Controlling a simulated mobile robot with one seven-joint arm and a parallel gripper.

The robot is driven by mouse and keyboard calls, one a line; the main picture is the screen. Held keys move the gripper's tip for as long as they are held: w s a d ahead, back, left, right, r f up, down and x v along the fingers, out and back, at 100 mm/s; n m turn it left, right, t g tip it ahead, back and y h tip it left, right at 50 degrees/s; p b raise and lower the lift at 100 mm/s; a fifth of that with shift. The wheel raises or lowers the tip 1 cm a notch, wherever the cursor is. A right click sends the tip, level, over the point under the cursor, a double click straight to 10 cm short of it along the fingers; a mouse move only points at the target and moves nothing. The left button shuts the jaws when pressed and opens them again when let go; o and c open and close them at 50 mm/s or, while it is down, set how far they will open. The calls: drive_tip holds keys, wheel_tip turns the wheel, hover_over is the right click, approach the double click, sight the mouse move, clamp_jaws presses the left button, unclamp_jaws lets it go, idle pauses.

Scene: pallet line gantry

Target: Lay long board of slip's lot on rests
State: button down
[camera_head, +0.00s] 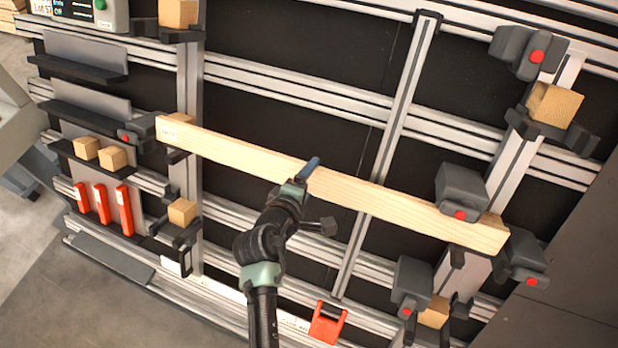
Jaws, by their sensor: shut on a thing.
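The long pale wooden board (400,201) slants across the gantry from upper left to lower right. A small label (168,133) is on its left end; its print is too small to read. My gripper (308,170) is shut on the board near its middle, coming from below. The board's left end is at a black rest (176,156) and its right end at another dark rest (457,257). I cannot tell whether the board touches them. A slip or display (62,9) at the top left seems to read "Lot 57".
Grey clamps with red knobs stand by the right end, above (461,185) and beside it (520,258), and by the left end (143,128). Wooden blocks sit on other brackets (556,103). Red pieces (103,203) hang at left; an orange-red holder (327,322) is below.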

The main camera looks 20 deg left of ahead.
drive_tip(key=shift+s+f, duration=0.1)
drive_tip(key=shift+f, duration=0.05)
idle(0.7)
unclamp_jaws()
drive_tip(key=shift+s+f, duration=0.1)
drive_tip(key=shift+f, duration=0.05)
drive_tip(key=b+v, duration=0.1)
drive_tip(key=v, duration=1.2)
drive_tip(key=shift+b, duration=0.3)
